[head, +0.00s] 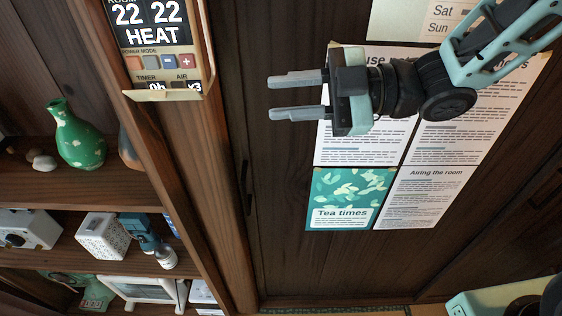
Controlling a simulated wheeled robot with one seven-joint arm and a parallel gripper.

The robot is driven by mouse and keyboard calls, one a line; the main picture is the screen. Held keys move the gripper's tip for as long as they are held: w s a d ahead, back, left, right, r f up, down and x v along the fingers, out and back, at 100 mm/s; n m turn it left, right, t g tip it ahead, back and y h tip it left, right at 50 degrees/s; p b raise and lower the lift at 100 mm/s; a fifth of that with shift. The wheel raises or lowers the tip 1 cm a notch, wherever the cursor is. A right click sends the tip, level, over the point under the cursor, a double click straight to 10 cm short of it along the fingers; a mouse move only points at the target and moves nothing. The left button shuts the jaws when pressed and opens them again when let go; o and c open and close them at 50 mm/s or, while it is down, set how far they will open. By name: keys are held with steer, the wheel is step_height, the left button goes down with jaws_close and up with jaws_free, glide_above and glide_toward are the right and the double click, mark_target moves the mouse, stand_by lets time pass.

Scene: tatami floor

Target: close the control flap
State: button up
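The wall control panel (160,30) is at the top left, fixed to the wooden post, showing "22 22" and "HEAT". Its top edge is cut off by the frame. The control flap (162,95) is a beige strip at the panel's lower edge. It hangs open and sticks out below the exposed buttons and the timer row. My gripper (272,97) is to the right of the flap, with its two grey fingers pointing left. The fingers are apart, with nothing between them, and do not touch the flap or panel.
Paper notices (430,150) hang on the dark wooden wall behind my arm. Open shelves at the left hold a green vase (76,135), a white box (102,237) and other small items. The space between my fingers and the panel looks clear.

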steer(key=a+h, duration=0.1)
steer(key=m+t+h, duration=0.2)
steer(key=t, duration=0.1)
glide_toward(167, 96)
steer(key=p+x, duration=0.1)
steer(key=x, duration=0.9)
step_height(167, 96, down, 5)
steer(key=n+t+y+b, duration=0.4)
steer(key=n+b, duration=0.4)
steer(key=n, duration=0.5)
steer(key=b+v, duration=1.7)
steer(key=shift+s+d+b, duration=0.2)
steer(key=shift+d+b, duration=0.05)
steer(key=shift+b, duration=0.15)
